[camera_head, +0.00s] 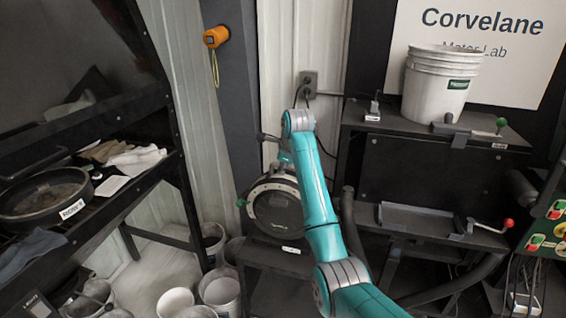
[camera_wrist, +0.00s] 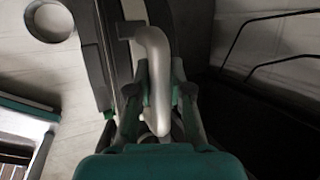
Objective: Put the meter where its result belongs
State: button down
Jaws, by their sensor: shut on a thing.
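The meter (camera_head: 285,212) looks like a round, dark-faced housing with a pale bolted rim and a green knob at its left. In the head view it is upright at or just above a low dark stand (camera_head: 272,262), partly behind my arm; I cannot tell whether it touches the stand. My gripper is mostly hidden behind my wrist at the meter's top in that view. In the wrist view my gripper (camera_wrist: 158,112) is shut on a bent grey handle (camera_wrist: 155,65) beside a dark body, apparently the meter's.
A dark bench (camera_head: 430,160) at right holds a white bucket (camera_head: 432,95) and a green-knobbed crank; a red-knobbed crank sits lower. A left shelf holds a labelled round pan (camera_head: 45,200) and gloves. Buckets (camera_head: 222,292) crowd the floor. A button panel (camera_head: 548,235) stands far right.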

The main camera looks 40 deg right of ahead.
jog(key=shift+f, duration=1.5)
jog(key=c, duration=1.1)
grip_release()
jog(key=shift+f, duration=0.25)
